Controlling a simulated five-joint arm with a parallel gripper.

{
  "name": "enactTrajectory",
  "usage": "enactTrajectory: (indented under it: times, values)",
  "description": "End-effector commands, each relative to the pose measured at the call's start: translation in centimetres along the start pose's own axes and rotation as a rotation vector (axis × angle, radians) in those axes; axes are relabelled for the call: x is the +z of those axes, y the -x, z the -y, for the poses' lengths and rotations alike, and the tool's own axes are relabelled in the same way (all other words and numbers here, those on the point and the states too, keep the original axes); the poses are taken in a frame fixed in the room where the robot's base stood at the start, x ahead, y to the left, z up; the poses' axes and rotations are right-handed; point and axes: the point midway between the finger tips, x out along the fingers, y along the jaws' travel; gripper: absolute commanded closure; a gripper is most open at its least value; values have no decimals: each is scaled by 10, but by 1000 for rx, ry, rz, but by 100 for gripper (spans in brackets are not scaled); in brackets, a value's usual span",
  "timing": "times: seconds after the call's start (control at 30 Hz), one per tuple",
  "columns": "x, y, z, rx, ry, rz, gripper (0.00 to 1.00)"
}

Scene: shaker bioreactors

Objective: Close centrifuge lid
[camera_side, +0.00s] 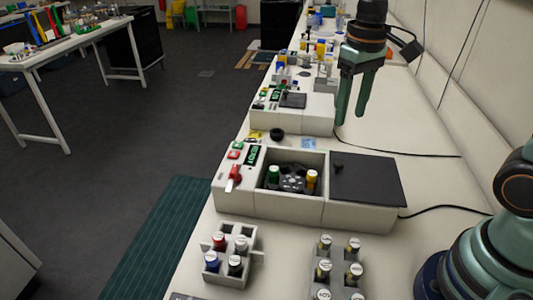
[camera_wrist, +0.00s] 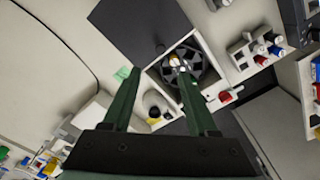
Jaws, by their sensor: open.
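The centrifuge (camera_side: 298,210) is a white box in the middle of the side view. Its chamber is open and shows a dark rotor (camera_side: 292,183) with a green-capped tube (camera_side: 274,174) and a yellow-capped tube (camera_side: 311,178). The dark flat lid (camera_side: 372,182) lies to the right of the opening, with a small knob (camera_side: 338,166) near its left edge. In the wrist view the lid (camera_wrist: 135,28) is at top and the rotor (camera_wrist: 181,68) shows in the open chamber. My gripper (camera_side: 352,119) is open and empty, raised above and apart from the lid, fingers pointing down.
A rack (camera_side: 231,268) of several capped vials and another vial rack (camera_side: 338,285) stand in front of the centrifuge. A second white machine (camera_side: 305,119) stands behind it. A red switch (camera_side: 234,174) is on the centrifuge's left panel.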

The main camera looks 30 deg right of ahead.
Motion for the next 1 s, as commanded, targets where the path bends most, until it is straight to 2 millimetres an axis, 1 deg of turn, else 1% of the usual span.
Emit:
enactTrajectory:
  times: [0.17, 0.27, 0.37, 0.6, 0.7, 0.83, 1.0]
  values:
    - [-2, -7, 1, 2, 0, 25, 41]
    - [-1, -18, 1, 2, 0, 26, 41]
    - [0, -35, 1, 2, 0, 27, 41]
    - [1, -82, 1, 2, 0, 28, 41]
    - [1, -98, 1, 2, 0, 28, 41]
    - [1, -113, 1, 2, 0, 25, 41]
    - [1, -122, 1, 2, 0, 23, 41]
